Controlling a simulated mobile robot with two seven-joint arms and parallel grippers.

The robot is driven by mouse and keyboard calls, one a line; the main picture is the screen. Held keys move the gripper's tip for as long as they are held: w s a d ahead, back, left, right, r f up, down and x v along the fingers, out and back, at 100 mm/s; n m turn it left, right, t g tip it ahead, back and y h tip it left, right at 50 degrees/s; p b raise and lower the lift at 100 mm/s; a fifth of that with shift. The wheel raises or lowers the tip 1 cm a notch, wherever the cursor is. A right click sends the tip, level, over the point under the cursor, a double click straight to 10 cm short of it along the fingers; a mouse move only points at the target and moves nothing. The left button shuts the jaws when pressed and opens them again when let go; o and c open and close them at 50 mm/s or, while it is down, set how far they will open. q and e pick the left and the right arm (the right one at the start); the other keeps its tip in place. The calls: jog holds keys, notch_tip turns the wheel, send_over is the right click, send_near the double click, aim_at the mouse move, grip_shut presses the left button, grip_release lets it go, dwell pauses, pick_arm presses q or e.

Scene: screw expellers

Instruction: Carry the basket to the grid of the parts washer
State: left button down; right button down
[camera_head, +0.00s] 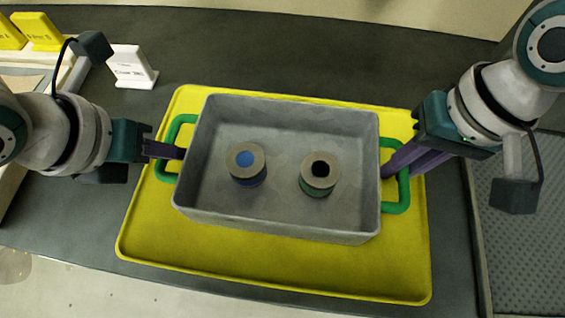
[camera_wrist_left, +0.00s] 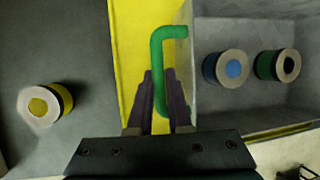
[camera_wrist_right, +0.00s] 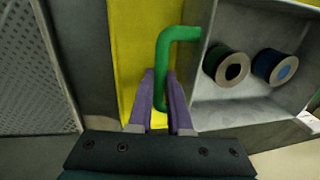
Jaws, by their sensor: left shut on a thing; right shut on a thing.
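The grey basket (camera_head: 281,222) is an open box with a green handle at each end. It sits level over the yellow tray (camera_head: 280,267); whether its bottom touches the tray cannot be told. Inside stand two round parts, one with a blue centre (camera_head: 246,160) and one with a black centre and green side (camera_head: 319,173). My left gripper (camera_head: 178,153) is shut on the left green handle (camera_wrist_left: 157,55). My right gripper (camera_head: 388,170) is shut on the right green handle (camera_wrist_right: 164,55). The perforated grey grid (camera_head: 523,235) lies at the right edge.
A white sign (camera_head: 132,68) and yellow signs (camera_head: 38,32) stand at the back left. A round part with a yellow centre (camera_wrist_left: 42,106) lies on the dark table left of the tray. The dark table (camera_head: 290,50) behind the tray is clear.

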pick_arm(q)
jog(key=shift+r, duration=0.15)
pick_arm(e)
jog(key=shift+r, duration=0.1)
